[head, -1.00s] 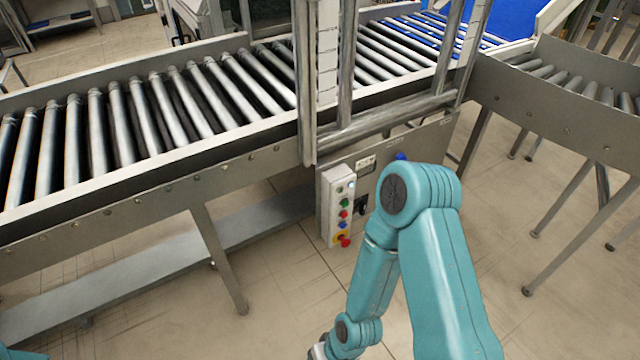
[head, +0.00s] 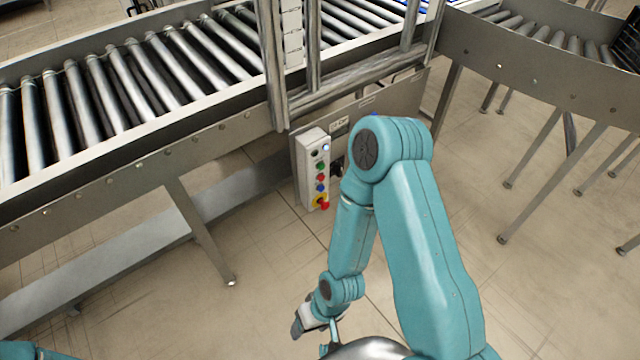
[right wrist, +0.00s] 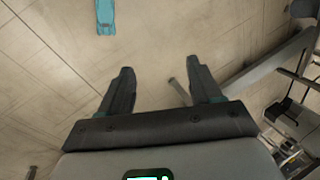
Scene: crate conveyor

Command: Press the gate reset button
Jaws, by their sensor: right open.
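A pale control box (head: 310,170) is fixed to the side of the conveyor under the gate frame in the head view. It carries a lit white button (head: 326,147), a green button (head: 320,166), a red button (head: 321,177), a blue button (head: 320,187) and a red knob on yellow (head: 323,204). I cannot read which is the gate reset. A blue spot (head: 374,114) shows just above my right arm's elbow. My right gripper (right wrist: 159,72) is open and empty over the floor, lower than the box in the head view. My left gripper is out of view.
The roller conveyor (head: 130,125) runs across the back, with upright gate posts (head: 272,65). A second conveyor (head: 545,75) stands on legs at the right. A low grey rail (head: 120,245) and a conveyor leg (head: 200,230) stand left of the box. The floor in front is clear.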

